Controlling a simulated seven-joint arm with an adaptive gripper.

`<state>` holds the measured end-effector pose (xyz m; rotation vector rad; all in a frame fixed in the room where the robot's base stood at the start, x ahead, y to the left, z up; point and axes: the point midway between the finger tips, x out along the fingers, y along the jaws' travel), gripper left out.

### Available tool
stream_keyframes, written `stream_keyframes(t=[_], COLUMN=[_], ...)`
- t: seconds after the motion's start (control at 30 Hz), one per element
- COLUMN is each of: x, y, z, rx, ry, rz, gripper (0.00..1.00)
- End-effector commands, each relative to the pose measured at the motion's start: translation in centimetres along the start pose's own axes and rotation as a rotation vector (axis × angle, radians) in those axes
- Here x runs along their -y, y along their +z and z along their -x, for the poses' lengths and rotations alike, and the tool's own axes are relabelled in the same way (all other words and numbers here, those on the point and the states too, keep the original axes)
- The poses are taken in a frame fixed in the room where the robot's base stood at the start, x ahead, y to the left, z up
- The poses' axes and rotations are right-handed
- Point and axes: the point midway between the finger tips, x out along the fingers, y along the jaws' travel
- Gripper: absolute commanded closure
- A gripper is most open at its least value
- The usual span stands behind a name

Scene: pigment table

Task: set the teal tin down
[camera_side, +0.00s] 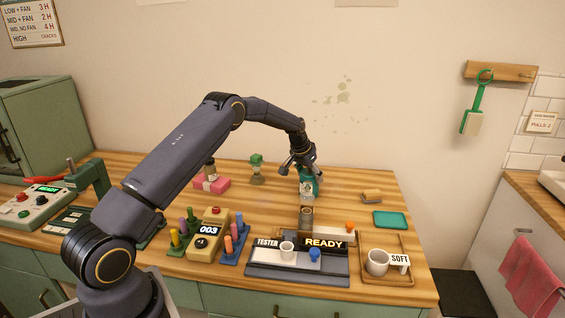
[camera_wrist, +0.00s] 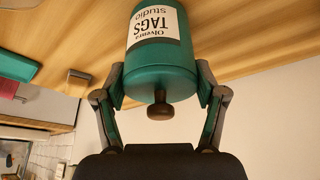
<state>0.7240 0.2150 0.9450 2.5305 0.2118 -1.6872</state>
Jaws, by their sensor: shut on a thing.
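The teal tin (camera_side: 317,186) has a white label and is upright in the side view, at the back middle of the wooden table. In the wrist view the tin (camera_wrist: 160,83) appears upside down, with its brown knob and lid towards me and the label reading "TAGS studio". My gripper (camera_side: 304,172) reaches it from above, and its two fingers (camera_wrist: 161,88) are shut on the tin's sides near the lid. I cannot tell whether the tin's base touches the table.
A teal mat (camera_side: 391,219) lies to the right, with a small brush-like block (camera_side: 372,195) behind it. In front stand the tester tray (camera_side: 297,273) with a "READY" sign and a wooden tray (camera_side: 411,278) with a cup.

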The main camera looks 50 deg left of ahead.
Motion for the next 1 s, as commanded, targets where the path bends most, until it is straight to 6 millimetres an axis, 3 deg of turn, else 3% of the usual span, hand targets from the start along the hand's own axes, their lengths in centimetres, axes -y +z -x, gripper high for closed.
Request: stream_keyframes(t=[0.03, 0.07, 0.27, 0.67, 0.77, 1.0], x=[0.0, 0.0, 0.0, 0.0, 0.0, 0.1], y=[0.1, 0.1, 0.1, -0.1, -0.2, -0.1], z=[-0.2, -0.2, -0.2, 0.3, 1.6, 7.0], rx=[0.000, 0.002, 0.001, -0.001, -0.002, -0.002], ry=[0.000, 0.000, 0.000, 0.000, 0.000, -0.001], rz=[0.000, 0.000, 0.000, 0.000, 0.000, 0.001], gripper=[0.72, 0.27, 0.06, 0.04, 0.04, 0.04])
